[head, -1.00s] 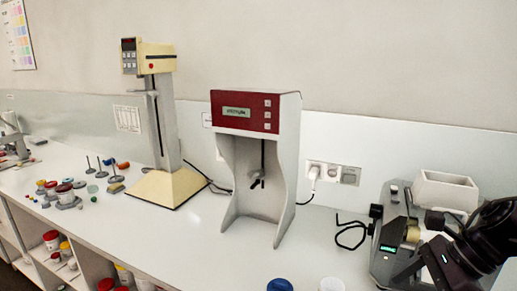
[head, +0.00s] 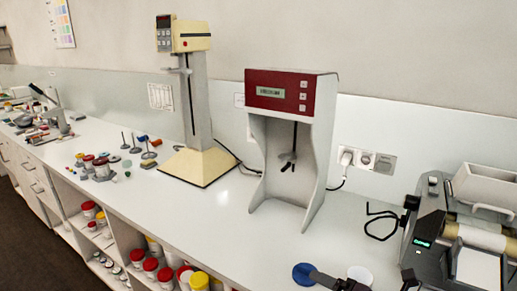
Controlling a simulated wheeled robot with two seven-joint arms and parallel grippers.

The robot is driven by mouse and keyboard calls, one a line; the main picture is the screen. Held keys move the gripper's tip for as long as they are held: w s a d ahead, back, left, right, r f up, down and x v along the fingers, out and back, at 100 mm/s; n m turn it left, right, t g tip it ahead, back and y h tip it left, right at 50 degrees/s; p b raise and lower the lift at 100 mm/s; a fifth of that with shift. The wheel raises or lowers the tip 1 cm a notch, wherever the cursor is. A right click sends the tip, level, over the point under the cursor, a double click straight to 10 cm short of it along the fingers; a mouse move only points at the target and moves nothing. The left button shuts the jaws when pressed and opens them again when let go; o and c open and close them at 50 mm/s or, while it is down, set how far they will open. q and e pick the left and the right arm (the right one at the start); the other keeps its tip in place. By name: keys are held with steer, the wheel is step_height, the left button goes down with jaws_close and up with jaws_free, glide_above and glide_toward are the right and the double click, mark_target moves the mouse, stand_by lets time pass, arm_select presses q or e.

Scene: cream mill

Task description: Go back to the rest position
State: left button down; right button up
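My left gripper is not in view. A dark grey and black piece (head: 338,283) shows at the bottom edge of the head view, between a blue round lid (head: 301,273) and a white round cup or lid (head: 360,274). It looks like the end of my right arm, cut off by the frame. Its tip overlaps the blue lid in the picture; I cannot tell whether they touch. I cannot see whether that gripper is open or shut.
A red-topped viscometer (head: 292,92) stands mid-bench, a cream stirrer stand (head: 196,163) left of it. A roller mill (head: 450,240) fills the right. Small pots (head: 101,167) stand further left; several lidded jars (head: 150,266) are on the shelf below. The front bench is mostly clear.

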steer(key=s+d+f+m+g+h, duration=0.3)
steer(key=s+f+m, duration=0.45)
steer(key=m, duration=0.65)
steer(key=s+d+f+m+g+h, duration=0.1)
steer(key=s+f+m+g+h, duration=0.45)
steer(key=m, duration=0.95)
steer(key=s+f+y+b, duration=0.1)
steer(key=s+f+b, duration=0.2)
steer(key=f, duration=1.5)
steer(key=s+f+y+b, duration=0.1)
steer(key=s+f+b, duration=0.2)
steer(key=f, duration=1.5)
steer(key=s+d+f+n+g+b, duration=0.1)
steer(key=s+d+f+b, duration=0.2)
steer(key=s+f, duration=1.5)
step_height(320, 180, down, 2)
steer(key=shift+s+f, duration=0.15)
steer(key=shift+f, duration=0.05)
